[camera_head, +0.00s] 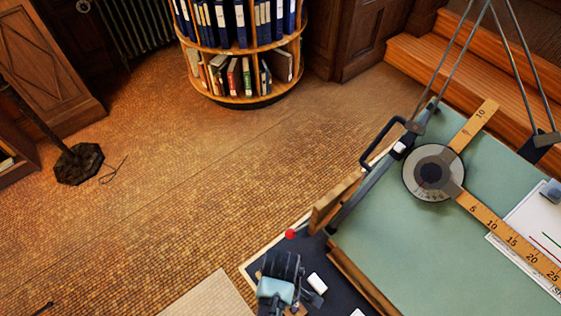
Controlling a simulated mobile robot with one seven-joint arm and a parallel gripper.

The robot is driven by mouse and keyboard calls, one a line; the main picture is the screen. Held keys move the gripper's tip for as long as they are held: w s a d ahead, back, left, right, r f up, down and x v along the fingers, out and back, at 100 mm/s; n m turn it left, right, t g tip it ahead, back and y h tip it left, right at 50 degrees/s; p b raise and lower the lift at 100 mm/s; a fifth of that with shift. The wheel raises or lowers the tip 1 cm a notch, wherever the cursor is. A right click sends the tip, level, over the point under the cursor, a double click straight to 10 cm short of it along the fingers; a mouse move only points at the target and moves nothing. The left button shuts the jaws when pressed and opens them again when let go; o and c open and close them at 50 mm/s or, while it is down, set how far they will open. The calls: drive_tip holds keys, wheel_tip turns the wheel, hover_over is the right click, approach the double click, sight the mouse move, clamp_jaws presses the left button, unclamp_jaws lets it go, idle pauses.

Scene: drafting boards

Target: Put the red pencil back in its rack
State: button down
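A thin red line (551,240), perhaps the red pencil, shows beside a dark green one on the white sheet (520,222) at the right edge. It is too small to tell whether it is a pencil or a drawn line. What looks like my gripper (282,263), dark prongs on a pale blue block, is at the bottom centre, over or on a dark side surface (338,299). It is far left of the red line. I cannot make out its opening or anything held. I cannot pick out a pencil rack.
The green drafting board (370,235) fills the right, with a round-headed drafting machine (420,185) and wooden rulers across it. A round bookshelf (245,100) stands behind open floor.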

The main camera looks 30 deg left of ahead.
drive_tip(key=shift+f+b, duration=0.3)
drive_tip(key=shift+f, duration=0.1)
drive_tip(key=c, duration=0.8)
unclamp_jaws()
drive_tip(key=shift+o, duration=0.2)
wheel_tip(320, 180, up, 13)
idle(0.6)
